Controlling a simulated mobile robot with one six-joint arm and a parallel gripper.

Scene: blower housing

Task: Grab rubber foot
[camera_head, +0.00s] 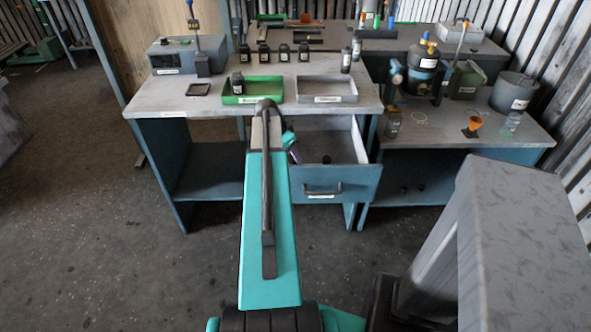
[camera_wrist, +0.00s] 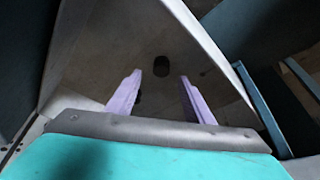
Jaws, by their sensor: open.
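A small dark round piece, which looks like the rubber foot (camera_wrist: 161,66), lies on the floor of the open drawer. A small dark piece also shows in the drawer in the head view (camera_head: 326,159). My gripper (camera_wrist: 160,76) is open, with its two purple fingers apart and nothing between them. In the wrist view the dark piece appears just beyond the fingertips, roughly centred between them. Another dark spot shows beside the left finger, partly hidden by it. In the head view my arm hides much of the gripper and the drawer's left side.
The drawer (camera_head: 322,183) is pulled out under the bench, its walls close around my gripper. On the bench above stand a green tray (camera_head: 252,97), a grey tray (camera_head: 325,98) and several black bottles. A lower blue table (camera_head: 470,132) stands to the right.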

